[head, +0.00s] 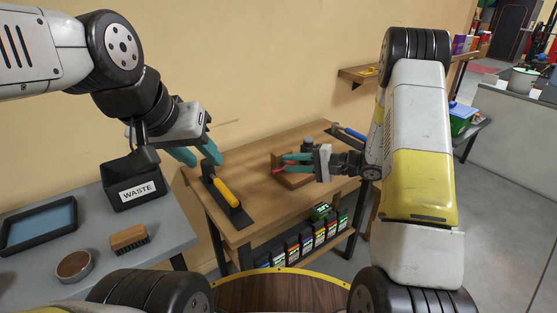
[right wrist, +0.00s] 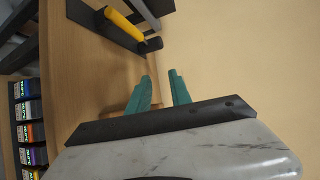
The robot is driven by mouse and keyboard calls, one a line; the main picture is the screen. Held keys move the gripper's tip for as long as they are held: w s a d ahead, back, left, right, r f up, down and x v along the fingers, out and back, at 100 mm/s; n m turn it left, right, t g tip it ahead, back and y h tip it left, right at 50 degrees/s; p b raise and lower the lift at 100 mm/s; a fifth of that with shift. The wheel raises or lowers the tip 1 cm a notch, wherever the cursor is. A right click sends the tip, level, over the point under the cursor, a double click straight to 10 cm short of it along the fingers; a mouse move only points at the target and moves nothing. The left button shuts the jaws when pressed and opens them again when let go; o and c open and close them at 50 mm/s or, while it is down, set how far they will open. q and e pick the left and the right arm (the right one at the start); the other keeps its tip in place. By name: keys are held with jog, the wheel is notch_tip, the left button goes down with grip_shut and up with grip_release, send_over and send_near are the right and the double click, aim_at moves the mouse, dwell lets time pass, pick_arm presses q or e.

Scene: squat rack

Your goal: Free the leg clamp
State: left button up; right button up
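No part is plainly readable as a leg clamp. A wooden block (head: 293,182) with a small red piece (head: 279,171) lies on the workbench, partly hidden by my right gripper (head: 291,164). The right gripper's teal fingers point left over the block and are apart. In the right wrist view my right gripper (right wrist: 162,92) shows a gap between its fingers with nothing clearly held. My left gripper (head: 196,154) is open and empty above the bench's left end. Below it, a yellow-handled tool (head: 227,193) lies on a black plate; it also shows in the right wrist view (right wrist: 125,28).
The wooden workbench (head: 262,214) stands against the wall, with several coloured boxes (head: 305,245) on its lower shelf. A grey table at left holds a waste bin (head: 137,193), a blue tray (head: 40,225), a brush (head: 129,238) and a round tin (head: 74,265). Blue-handled pliers (head: 350,133) lie at the bench's back right.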

aim_at(281, 171)
jog(key=w+f+t, duration=0.1)
jog(key=f, duration=0.1)
jog(key=w+d+f+m, duration=0.1)
jog(key=f, duration=0.2)
jog(key=w+d+f+t, duration=0.1)
jog(key=w+f, duration=0.1)
jog(key=shift+d+f+m+t+h, duration=0.15)
jog(key=shift+f+m+t+h, duration=0.1)
jog(key=shift+m+t+h, duration=0.05)
jog(key=x, duration=0.7)
jog(key=shift+w+a+f, duration=0.1)
jog(key=shift+w+a, duration=0.2)
grip_shut()
dwell(0.5)
